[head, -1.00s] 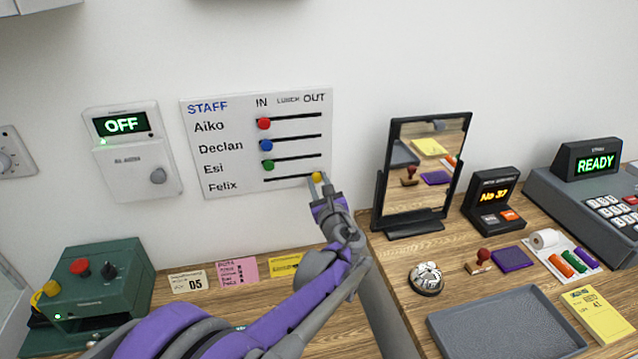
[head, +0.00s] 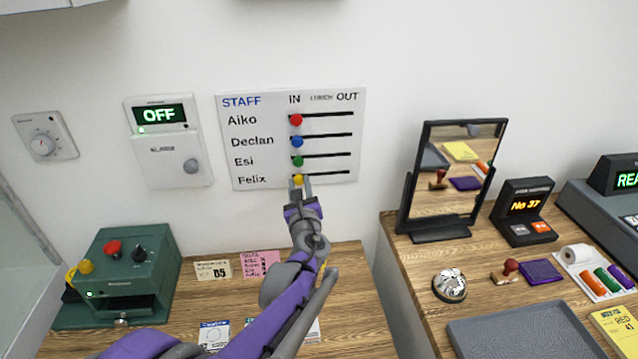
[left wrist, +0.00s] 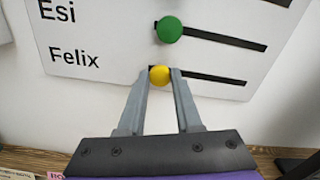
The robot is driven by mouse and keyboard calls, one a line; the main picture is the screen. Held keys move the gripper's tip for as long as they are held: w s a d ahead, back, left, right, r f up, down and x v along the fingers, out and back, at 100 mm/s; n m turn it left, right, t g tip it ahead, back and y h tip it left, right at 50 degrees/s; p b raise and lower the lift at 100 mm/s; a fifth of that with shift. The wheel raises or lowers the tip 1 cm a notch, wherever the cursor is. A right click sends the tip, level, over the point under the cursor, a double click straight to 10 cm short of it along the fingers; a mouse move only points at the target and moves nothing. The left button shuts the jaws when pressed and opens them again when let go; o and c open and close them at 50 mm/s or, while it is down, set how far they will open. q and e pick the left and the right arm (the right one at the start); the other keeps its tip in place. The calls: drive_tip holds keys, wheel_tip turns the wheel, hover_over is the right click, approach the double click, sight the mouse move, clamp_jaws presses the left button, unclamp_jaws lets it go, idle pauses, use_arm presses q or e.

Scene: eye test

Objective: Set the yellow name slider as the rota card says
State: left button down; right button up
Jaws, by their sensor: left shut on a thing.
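The white staff board (head: 335,145) hangs on the wall, with rows for Aiko, Declan, Esi and Felix between IN and OUT. The yellow slider (head: 298,179) is in the Felix row, at the IN end of its slot. It shows in the left wrist view (left wrist: 159,74) between the fingertips. My left gripper (head: 300,184) is shut on the yellow slider. The red (head: 296,120), blue (head: 297,141) and green (head: 298,161) sliders are also at the IN end. A pink card (head: 258,263), apparently the rota card, stands below; its small writing is not legible. My right gripper is not in view.
The green slider (left wrist: 169,29) is just above my fingers. An alarm box (head: 168,150) reading OFF is left of the board. A green machine (head: 125,265) stands on the lower left counter. A mirror (head: 455,175) stands at right.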

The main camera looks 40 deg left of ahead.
use_arm(q)
drive_tip(key=shift+s, duration=0.1)
drive_tip(key=c, duration=1)
unclamp_jaws()
drive_tip(key=shift+a, duration=0.1)
drive_tip(key=o, duration=0.4)
drive_tip(key=shift+s, duration=0.1)
drive_tip(key=shift+s+d, duration=0.25)
drive_tip(key=shift+d, duration=0.2)
drive_tip(key=v, duration=0.9)
drive_tip(key=shift+s+d, duration=0.25)
drive_tip(key=shift+d, duration=0.05)
